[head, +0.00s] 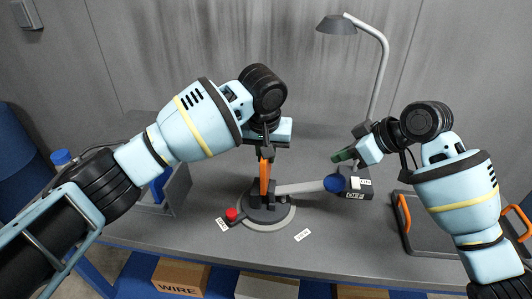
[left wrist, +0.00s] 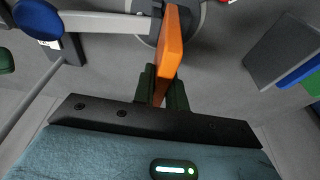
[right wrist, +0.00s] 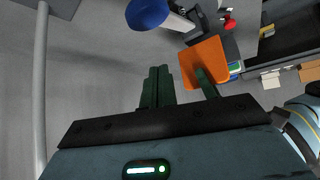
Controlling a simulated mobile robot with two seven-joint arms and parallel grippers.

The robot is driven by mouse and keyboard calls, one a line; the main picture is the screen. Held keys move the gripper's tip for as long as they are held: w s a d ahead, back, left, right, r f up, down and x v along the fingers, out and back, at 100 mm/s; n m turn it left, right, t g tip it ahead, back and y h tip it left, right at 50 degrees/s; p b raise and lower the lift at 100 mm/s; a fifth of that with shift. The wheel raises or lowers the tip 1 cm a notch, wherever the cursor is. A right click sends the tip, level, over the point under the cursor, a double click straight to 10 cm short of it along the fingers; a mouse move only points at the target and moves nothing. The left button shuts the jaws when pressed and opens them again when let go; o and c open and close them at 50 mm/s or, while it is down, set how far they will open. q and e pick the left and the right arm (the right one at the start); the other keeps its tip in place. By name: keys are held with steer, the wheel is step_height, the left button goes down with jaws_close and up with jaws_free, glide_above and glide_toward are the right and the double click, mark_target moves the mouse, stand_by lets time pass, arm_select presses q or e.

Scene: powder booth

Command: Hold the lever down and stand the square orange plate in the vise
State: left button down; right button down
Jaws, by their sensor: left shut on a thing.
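The square orange plate (head: 264,172) is upright, seen nearly edge-on, over the vise (head: 264,204) on its round base. My left gripper (head: 266,150) is shut on the plate's upper part; in the left wrist view the plate (left wrist: 173,40) sits between the green fingers (left wrist: 163,90). I cannot tell whether its lower edge is inside the jaws. The vise's grey lever (head: 300,188) points right and ends in a blue knob (head: 335,184). My right gripper (head: 343,156) is above the knob, apart from it; its fingers (right wrist: 157,88) are together with nothing between them.
A red knob (head: 232,214) is at the base's left front. A dark block marked OFF (head: 362,189) stands beside the lever knob. A lamp (head: 340,25) rises behind. A grey tray with orange handles (head: 403,213) is at right, and a bin with blue things (head: 165,190) at left.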

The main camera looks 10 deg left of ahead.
mark_target(337, 181)
steer(key=shift+f, duration=2.05)
stand_by(0.4)
steer(key=shift+f, duration=0.25)
steer(key=shift+d+f, duration=0.2)
steer(key=shift+f, duration=1.1)
steer(key=shift+d+f, duration=0.2)
steer(key=shift+f, duration=1.1)
steer(key=shift+d+f, duration=0.2)
steer(key=shift+f, duration=1.1)
arm_select(q)
steer(key=shift+f, duration=0.1)
steer(key=shift+s+x, duration=0.15)
steer(key=shift+x, duration=0.45)
steer(key=shift+s+x, duration=0.15)
steer(key=shift+x, duration=0.45)
steer(key=shift+f, duration=0.35)
steer(key=shift+s+x, duration=0.15)
steer(key=shift+x, duration=0.45)
steer(key=shift+s+x, duration=0.15)
steer(key=shift+x, duration=0.45)
